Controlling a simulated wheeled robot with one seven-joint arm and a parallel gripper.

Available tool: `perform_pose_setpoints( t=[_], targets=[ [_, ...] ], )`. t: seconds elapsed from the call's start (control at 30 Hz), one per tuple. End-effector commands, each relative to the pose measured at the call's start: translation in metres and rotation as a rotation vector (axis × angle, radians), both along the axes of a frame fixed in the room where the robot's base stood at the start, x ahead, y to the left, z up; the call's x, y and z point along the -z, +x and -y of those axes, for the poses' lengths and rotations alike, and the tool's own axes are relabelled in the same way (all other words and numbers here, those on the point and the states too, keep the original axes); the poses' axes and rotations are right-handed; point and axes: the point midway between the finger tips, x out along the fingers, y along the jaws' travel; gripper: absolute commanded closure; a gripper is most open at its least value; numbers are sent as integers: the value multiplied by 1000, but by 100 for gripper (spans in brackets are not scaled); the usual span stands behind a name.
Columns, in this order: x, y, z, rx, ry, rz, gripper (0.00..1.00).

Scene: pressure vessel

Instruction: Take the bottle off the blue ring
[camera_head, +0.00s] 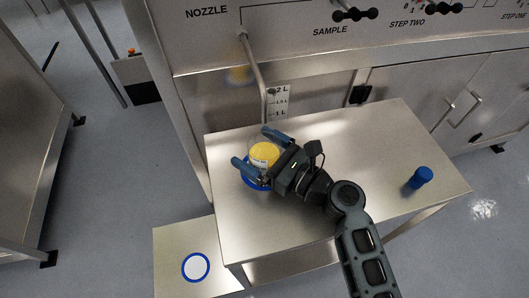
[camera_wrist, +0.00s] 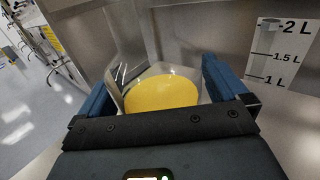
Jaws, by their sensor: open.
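The bottle (camera_head: 264,154) holds yellow liquid and stands upright on the blue ring (camera_head: 250,184) on the steel table. The ring is partly hidden by my gripper and the bottle. My gripper (camera_head: 256,150) is open, with one blue finger on each side of the bottle. In the wrist view the clear bottle (camera_wrist: 160,92) with its yellow contents sits between the two blue fingers (camera_wrist: 158,85). Small gaps seem to show beside it; I cannot tell whether either finger touches.
A nozzle pipe (camera_head: 254,68) comes down from the machine panel behind the bottle, beside a litre scale (camera_head: 279,103). A blue cap (camera_head: 420,177) stands at the table's right. A second blue ring (camera_head: 196,267) lies on a lower plate (camera_head: 170,240). The table's middle right is clear.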

Motion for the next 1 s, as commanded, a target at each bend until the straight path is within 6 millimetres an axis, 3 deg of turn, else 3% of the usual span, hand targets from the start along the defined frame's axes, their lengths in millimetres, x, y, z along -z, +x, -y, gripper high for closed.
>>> perform_pose_setpoints(
  t=[0.2, 0.77, 1.0],
  targets=[
    [0, 0, -1, 0, 0, 0, 0],
    [0, 0, 0, 0, 0, 0, 54],
    [0, 0, 0, 0, 0, 1, 55]
  ],
)
